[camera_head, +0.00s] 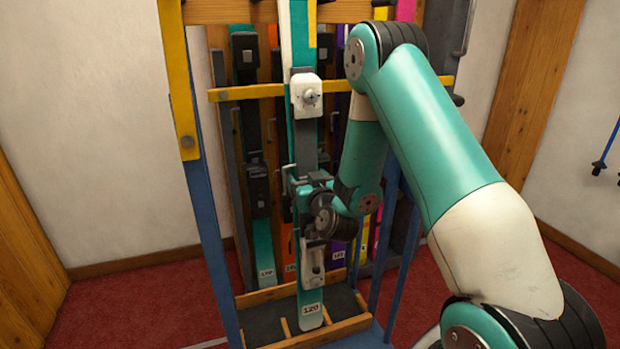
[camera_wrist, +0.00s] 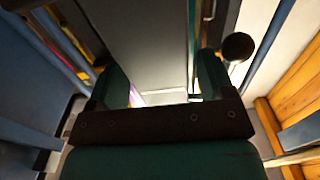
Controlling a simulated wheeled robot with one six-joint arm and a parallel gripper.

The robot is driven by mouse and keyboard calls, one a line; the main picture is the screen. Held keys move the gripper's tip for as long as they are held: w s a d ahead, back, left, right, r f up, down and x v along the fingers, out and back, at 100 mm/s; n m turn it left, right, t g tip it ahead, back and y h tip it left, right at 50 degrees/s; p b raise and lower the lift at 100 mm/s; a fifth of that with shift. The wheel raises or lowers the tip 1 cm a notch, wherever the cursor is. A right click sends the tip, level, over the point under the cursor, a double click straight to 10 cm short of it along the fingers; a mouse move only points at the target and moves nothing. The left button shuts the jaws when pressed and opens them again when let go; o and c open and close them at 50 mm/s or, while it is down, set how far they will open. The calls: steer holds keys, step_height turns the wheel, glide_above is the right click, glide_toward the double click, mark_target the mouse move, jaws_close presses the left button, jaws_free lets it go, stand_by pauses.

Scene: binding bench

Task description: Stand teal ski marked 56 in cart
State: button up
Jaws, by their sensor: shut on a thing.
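A teal ski with a grey middle (camera_head: 300,45) stands nearly upright at the front of the cart, its lower label reading 120. White binding parts sit on it above and below my gripper. My gripper (camera_head: 308,192) is shut on this ski about mid-length. In the wrist view the ski's grey face (camera_wrist: 155,50) lies between my two green fingers. The ski's lower end is over the cart's slatted base (camera_head: 262,330); I cannot tell whether it touches. The cart has blue posts and a yellow crossbar (camera_head: 245,93). I can read no 56 on any ski.
Several skis stand behind in the cart, including a teal one (camera_head: 264,255), an orange one (camera_head: 289,250) and a purple one (camera_head: 338,245). A yellow-topped blue post (camera_head: 178,80) stands at left. Red carpet (camera_head: 150,305) is clear at left. A blue pole (camera_head: 607,148) is at far right.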

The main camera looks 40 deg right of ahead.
mark_target(303, 173)
steer(key=shift+p+x, duration=1.5)
steer(key=shift+p, duration=0.25)
steer(key=shift+f+b, duration=0.35)
steer(key=shift+b, duration=0.1)
steer(key=shift+w+d+f+b, duration=0.1)
steer(key=shift+w+f+b, duration=0.2)
steer(key=shift+f, duration=0.55)
steer(key=shift+w+f+b, duration=0.1)
steer(key=shift+f+b, duration=0.35)
steer(key=shift+f, duration=0.45)
steer(key=shift+w+d+f+b, duration=0.1)
steer(key=shift+w+f+b, duration=0.2)
steer(key=shift+f, duration=0.55)
steer(key=shift+s, duration=0.1)
steer(key=o, duration=1.7)
steer(key=shift+o, duration=0.2)
steer(key=shift+s+f, duration=0.1)
steer(key=shift+f, duration=0.1)
